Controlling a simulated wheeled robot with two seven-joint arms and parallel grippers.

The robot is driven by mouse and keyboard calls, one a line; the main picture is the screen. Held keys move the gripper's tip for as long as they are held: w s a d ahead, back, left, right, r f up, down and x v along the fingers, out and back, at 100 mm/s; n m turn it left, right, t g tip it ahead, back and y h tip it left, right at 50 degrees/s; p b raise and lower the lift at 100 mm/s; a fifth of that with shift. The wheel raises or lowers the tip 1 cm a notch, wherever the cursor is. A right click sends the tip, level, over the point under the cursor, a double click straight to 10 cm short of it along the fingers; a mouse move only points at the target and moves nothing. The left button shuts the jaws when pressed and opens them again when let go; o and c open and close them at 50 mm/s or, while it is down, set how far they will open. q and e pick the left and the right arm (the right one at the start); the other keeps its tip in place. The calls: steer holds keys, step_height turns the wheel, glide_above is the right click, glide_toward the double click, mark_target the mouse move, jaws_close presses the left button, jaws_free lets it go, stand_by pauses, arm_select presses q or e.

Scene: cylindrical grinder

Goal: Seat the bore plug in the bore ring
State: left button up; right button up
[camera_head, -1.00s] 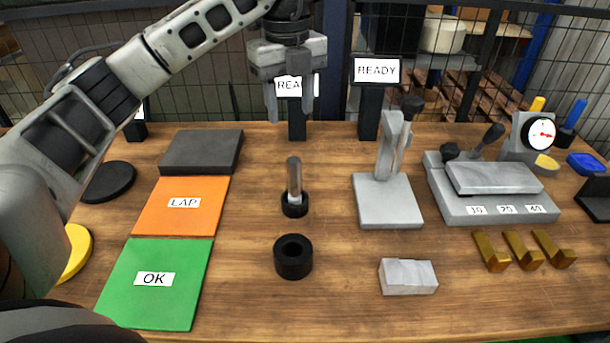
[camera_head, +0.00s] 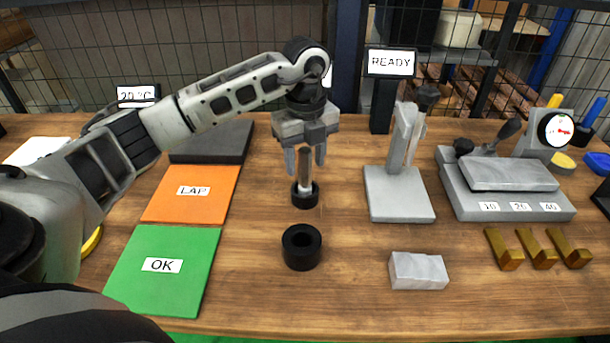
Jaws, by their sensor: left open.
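The bore plug (camera_head: 305,172), a grey-brown rod with a lighter lower part, stands upright in a small black holder (camera_head: 305,196). The black bore ring (camera_head: 301,247) lies on the table nearer to me, with its hole facing up and empty. My left gripper (camera_head: 305,160) points down over the plug, its open fingers on either side of the plug's upper end. Whether the fingers touch the plug cannot be told. My right gripper is not in view.
A green OK mat (camera_head: 160,292), an orange LAP mat (camera_head: 190,208) and a dark block (camera_head: 212,140) lie left. A grey stand (camera_head: 399,202), a pale block (camera_head: 418,270) and brass pieces (camera_head: 537,252) are right. Table around the ring is clear.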

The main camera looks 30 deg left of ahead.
arm_select(q)
steer(key=shift+f, duration=0.7)
jaws_close()
steer(key=shift+r, duration=0.1)
steer(key=shift+r, duration=0.1)
